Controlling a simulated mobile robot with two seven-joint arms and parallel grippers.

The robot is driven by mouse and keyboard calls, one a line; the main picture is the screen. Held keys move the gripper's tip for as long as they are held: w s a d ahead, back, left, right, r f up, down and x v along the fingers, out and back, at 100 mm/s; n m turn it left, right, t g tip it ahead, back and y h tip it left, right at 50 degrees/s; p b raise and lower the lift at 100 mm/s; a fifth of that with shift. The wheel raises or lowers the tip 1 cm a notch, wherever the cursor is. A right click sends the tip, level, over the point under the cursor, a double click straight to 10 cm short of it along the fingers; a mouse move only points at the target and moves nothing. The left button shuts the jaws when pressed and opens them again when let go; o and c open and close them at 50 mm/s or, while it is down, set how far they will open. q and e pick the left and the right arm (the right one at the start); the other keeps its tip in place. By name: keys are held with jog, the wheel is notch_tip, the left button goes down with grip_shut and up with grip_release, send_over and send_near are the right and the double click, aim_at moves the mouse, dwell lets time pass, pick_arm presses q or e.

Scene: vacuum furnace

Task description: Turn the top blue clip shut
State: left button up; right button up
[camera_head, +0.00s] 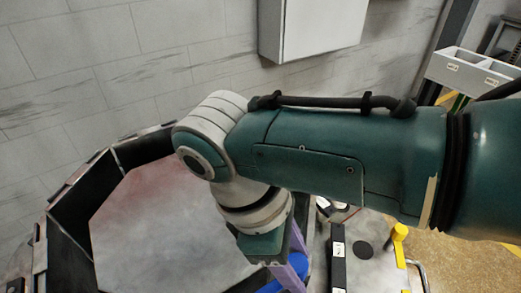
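A teal arm with pale grey joints, which seems to be my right arm, comes in from the right and bends down at its wrist near the middle. Purple parts (289,271) show just below the wrist and seem to belong to my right gripper. The bottom edge cuts them off, so its fingertips and opening do not show. A bright blue piece (269,287), perhaps the blue clip, shows partly at the bottom edge beside the purple parts. I cannot tell whether they touch or how the piece is turned. My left gripper is not in view.
A large eight-sided pale panel (150,235) with a dark segmented rim (82,192) fills the lower left. A white box (312,28) hangs on the wall. A grey bin (470,70) is at the upper right.

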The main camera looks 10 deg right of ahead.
jog(key=shift+o, duration=1.1)
jog(key=shift+r, duration=0.1)
jog(key=v, duration=0.9)
jog(key=shift+a+r, duration=0.2)
jog(key=shift+r, duration=0.15)
